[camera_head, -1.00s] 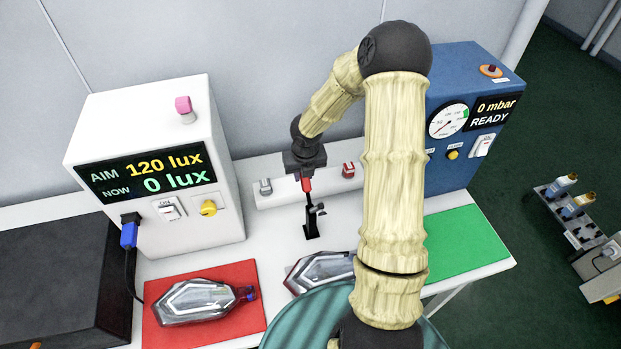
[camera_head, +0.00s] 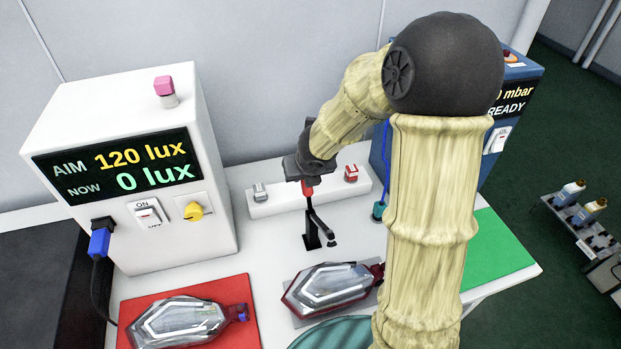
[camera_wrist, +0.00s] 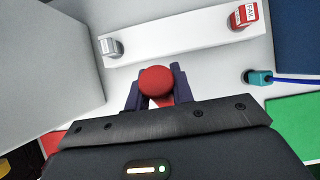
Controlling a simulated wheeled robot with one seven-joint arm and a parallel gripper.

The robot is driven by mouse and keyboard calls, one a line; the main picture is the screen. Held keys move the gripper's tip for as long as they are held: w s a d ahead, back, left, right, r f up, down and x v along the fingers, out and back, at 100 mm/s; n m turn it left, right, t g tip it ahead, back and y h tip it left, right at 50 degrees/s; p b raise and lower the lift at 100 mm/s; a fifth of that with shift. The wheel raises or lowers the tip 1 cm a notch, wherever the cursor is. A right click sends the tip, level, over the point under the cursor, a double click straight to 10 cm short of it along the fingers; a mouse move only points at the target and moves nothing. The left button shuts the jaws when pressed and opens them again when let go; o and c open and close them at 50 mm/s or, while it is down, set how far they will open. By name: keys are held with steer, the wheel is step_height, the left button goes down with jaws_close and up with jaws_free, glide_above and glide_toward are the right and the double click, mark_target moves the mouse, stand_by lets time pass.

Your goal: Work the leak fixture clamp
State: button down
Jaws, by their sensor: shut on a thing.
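The leak fixture clamp (camera_head: 312,238) is a small black toggle clamp standing on the white table, with a red handle grip (camera_head: 308,189) at its top. Its dark arm slants down to the right, toward a clear lamp with a red rim (camera_head: 328,287) on a grey plate; I cannot tell whether they touch. My gripper (camera_head: 306,182) is shut on the red grip. In the wrist view the rounded red grip end (camera_wrist: 157,82) sits between my two dark fingers (camera_wrist: 157,92). The clamp's lower part is hidden there.
A white lux tester (camera_head: 120,165) stands at left. A second lamp (camera_head: 185,322) lies on a red mat (camera_head: 238,290). Behind the clamp is a white strip (camera_head: 310,198) with two small blocks. A teal connector (camera_wrist: 258,77) with blue tube is right. A green mat (camera_head: 500,250) lies far right.

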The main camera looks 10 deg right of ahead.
steer(key=shift+s+f, duration=0.15)
steer(key=shift+f, duration=0.05)
steer(key=c, duration=1.3)
jaws_free()
steer(key=shift+o, duration=0.5)
steer(key=shift+r, duration=0.1)
steer(key=shift+r, duration=0.1)
steer(key=p+v, duration=1.3)
steer(key=v, duration=0.4)
steer(key=shift+s, duration=0.1)
